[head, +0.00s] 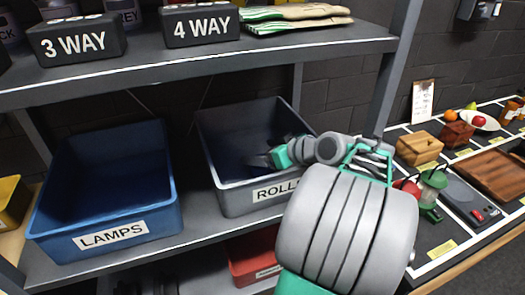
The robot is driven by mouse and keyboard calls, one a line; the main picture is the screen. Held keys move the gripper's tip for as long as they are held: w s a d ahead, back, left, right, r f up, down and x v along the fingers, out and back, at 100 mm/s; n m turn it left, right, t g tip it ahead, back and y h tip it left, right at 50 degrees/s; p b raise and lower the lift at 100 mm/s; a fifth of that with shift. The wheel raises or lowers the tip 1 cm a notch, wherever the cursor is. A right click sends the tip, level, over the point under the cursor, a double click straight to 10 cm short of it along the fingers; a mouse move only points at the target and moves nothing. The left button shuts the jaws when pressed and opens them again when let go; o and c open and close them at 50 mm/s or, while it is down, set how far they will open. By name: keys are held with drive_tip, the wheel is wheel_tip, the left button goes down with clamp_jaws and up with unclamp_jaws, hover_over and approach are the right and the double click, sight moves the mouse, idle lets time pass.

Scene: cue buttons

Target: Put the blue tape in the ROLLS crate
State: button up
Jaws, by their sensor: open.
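The grey crate labelled ROLLS (226,197) stands on the middle shelf in the head view, its last label letter covered by my arm. My gripper (259,160) is over the crate's opening, near its right side, with its dark fingertips pointing left. The gripper is open and I see nothing between its fingers. I cannot make out the blue tape anywhere. My arm hides the crate's right front corner, and the crate's floor is dark.
A blue crate labelled LAMPS (110,238) stands left of the ROLLS crate. A red crate (252,256) is below. The upper shelf (190,66) runs above, with a grey post (395,75) at right. A counter with several objects (480,225) lies to the right.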

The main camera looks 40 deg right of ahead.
drive_tip(key=shift+r, duration=0.1)
drive_tip(key=shift+r+p, duration=0.35)
drive_tip(key=shift+p, duration=0.15)
drive_tip(key=v, duration=1.2)
drive_tip(key=shift+r, duration=0.15)
